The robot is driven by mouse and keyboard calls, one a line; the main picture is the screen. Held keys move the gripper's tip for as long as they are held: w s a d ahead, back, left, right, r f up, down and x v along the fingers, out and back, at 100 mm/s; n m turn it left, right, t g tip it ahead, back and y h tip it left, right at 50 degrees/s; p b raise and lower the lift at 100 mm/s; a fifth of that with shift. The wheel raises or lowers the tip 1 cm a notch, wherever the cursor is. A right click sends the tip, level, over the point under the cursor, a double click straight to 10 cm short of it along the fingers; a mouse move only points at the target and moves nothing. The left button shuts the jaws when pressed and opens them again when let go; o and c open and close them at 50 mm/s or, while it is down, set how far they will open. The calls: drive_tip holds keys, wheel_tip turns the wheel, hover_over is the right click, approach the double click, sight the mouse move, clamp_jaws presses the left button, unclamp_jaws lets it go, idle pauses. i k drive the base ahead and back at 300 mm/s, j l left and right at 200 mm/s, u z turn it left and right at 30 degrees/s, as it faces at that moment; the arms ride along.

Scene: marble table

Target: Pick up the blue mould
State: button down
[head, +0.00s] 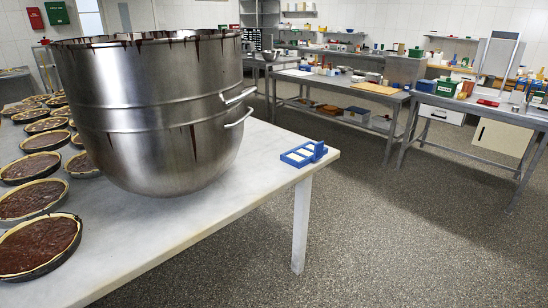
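The blue mould (303,154) sits at the right end of the white marble table (170,229), close to the table's corner. It looks like a flat blue frame with pale openings and a raised part on its right side. Nothing covers it in the head view. My gripper is not in view.
A large steel mixing bowl (160,110) with dark drips stands on the table just left of the mould. Several dark-filled tarts (37,247) line the table's left side. The table top in front of the bowl is clear. Steel workbenches (340,84) with kitchen items stand behind, across open floor (400,230).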

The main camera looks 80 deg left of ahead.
sight(301, 156)
drive_tip(key=u, duration=2.6)
